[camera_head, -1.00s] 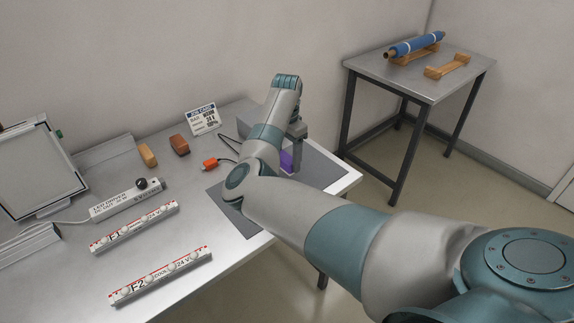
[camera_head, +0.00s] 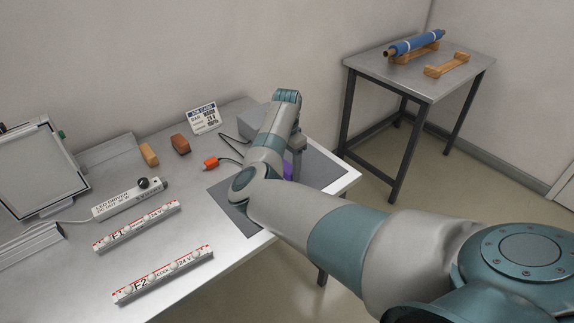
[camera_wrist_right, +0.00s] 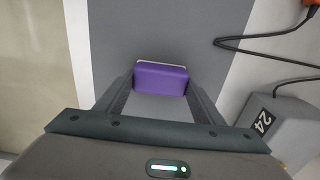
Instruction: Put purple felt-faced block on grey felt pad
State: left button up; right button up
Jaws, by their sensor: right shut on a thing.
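The purple felt-faced block (camera_wrist_right: 161,79) sits between the two fingers of my right gripper (camera_wrist_right: 160,88), which is shut on it. In the head view a sliver of the purple block (camera_head: 288,171) shows beside my right wrist, mostly hidden by my arm. The grey felt pad (camera_head: 318,168) lies flat at the right end of the bench, partly covered by my arm. In the wrist view the pad (camera_wrist_right: 170,28) spreads behind the block. I cannot tell whether the block touches the pad. My left gripper is not in view.
A grey box (camera_wrist_right: 285,130) with a cable stands beside the pad. An orange connector (camera_head: 211,162), two wooden blocks (camera_head: 180,144) and a job card (camera_head: 203,117) lie to the left. Light strips (camera_head: 163,274) lie toward the front. The bench's edge runs close by the pad.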

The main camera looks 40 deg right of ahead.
aim_at(287, 165)
jog(key=o, duration=1)
jog(key=shift+c, duration=0.2)
jog(key=shift+r, duration=0.15)
notch_tip(287, 165, up, 12)
jog(key=b, duration=0.3)
